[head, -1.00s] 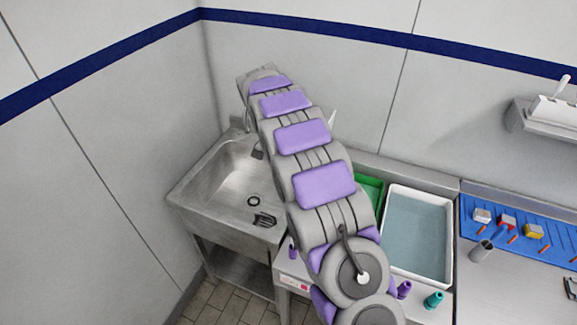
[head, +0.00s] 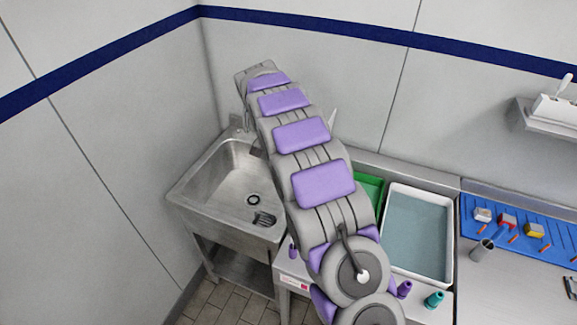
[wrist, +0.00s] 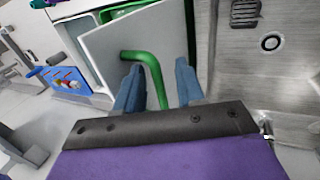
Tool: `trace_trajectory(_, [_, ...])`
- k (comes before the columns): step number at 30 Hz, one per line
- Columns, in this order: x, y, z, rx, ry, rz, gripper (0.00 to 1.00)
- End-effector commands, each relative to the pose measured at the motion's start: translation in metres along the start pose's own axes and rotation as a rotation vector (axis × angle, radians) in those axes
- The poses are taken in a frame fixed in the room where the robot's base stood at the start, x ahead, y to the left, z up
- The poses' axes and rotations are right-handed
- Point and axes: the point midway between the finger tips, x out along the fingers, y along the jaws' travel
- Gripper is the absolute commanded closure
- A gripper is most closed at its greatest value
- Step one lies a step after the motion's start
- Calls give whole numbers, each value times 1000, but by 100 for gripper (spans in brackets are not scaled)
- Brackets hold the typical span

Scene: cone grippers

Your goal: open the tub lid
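The tub's pale grey lid (wrist: 102,46) fills the upper middle of the wrist view and carries a bent green handle (wrist: 150,60). I cannot tell whether either finger touches the handle. In the head view, the green tub (head: 369,192) shows only in part beside my arm, which hides the rest and my gripper. A pale pointed tip (head: 332,117) sticks out behind my arm, perhaps the lid's corner.
A steel sink (head: 228,180) stands left of my arm, close to the walls. A white water-filled tray (head: 449,236) is right of the tub. Purple (head: 404,289) and teal (head: 433,300) cones stand at the counter front. A blue mat (head: 484,233) with tools lies farther right.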

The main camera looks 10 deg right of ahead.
Motion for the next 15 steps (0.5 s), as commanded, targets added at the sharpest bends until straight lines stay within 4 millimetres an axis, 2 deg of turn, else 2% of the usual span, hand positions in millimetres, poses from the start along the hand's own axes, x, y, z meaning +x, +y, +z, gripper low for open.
trace_trajectory(15, [-69, -2, 0, -1, 3, -1, 62])
